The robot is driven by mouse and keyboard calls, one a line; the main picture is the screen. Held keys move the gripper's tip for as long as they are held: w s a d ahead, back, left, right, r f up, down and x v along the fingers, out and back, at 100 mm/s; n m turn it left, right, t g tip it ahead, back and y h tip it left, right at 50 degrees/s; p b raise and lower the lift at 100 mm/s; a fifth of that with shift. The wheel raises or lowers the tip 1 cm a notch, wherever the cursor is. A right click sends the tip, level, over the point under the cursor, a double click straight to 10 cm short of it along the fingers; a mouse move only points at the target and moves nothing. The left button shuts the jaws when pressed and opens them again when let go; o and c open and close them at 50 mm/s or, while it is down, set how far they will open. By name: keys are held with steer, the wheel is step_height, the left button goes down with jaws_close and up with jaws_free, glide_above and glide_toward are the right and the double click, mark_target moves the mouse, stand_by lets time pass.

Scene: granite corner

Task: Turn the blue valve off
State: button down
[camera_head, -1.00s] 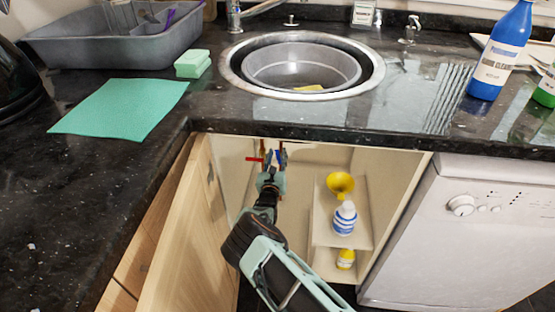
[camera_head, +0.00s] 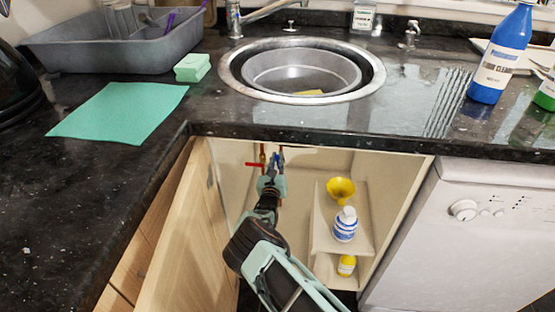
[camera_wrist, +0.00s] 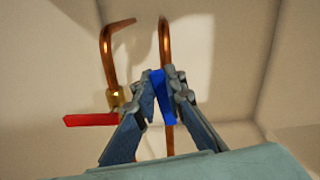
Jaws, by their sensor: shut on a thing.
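The blue valve handle (camera_wrist: 158,98) is between my gripper's fingers in the wrist view, in front of a copper pipe (camera_wrist: 164,45). My gripper (camera_wrist: 160,82) is shut on this handle, and its fingers hide part of it. The handle points steeply down the picture, slightly tilted. In the head view my gripper (camera_head: 272,172) reaches into the open cupboard under the sink, with a small bit of blue (camera_head: 281,158) at its tip. The red valve handle (camera_wrist: 92,119) lies level, just left of my fingers, on a brass fitting (camera_wrist: 117,97).
The open cupboard door (camera_head: 185,245) stands left of my arm. A shelf unit (camera_head: 325,240) to the right holds a yellow funnel (camera_head: 341,188), a white-and-blue bottle (camera_head: 345,225) and a yellow container (camera_head: 347,265). The dark counter edge (camera_head: 310,140) runs above.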

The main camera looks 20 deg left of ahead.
steer(key=shift+f, duration=0.1)
steer(key=shift+s+a+f+n+b, duration=0.15)
steer(key=shift+a+f+n+b, duration=0.65)
steer(key=shift+n, duration=1.8)
steer(key=shift+s+a+f+n+b, duration=0.1)
steer(key=shift+a+f+n+b, duration=0.65)
steer(key=shift+n, duration=1.85)
steer(key=shift+s+a+f+n+b, duration=0.15)
steer(key=shift+f+n+b, duration=0.35)
steer(key=shift+n+b, duration=1.4)
steer(key=shift+n+p, duration=0.75)
steer(key=shift+n, duration=0.05)
steer(key=c, duration=2)
jaws_free()
steer(key=shift+o, duration=0.2)
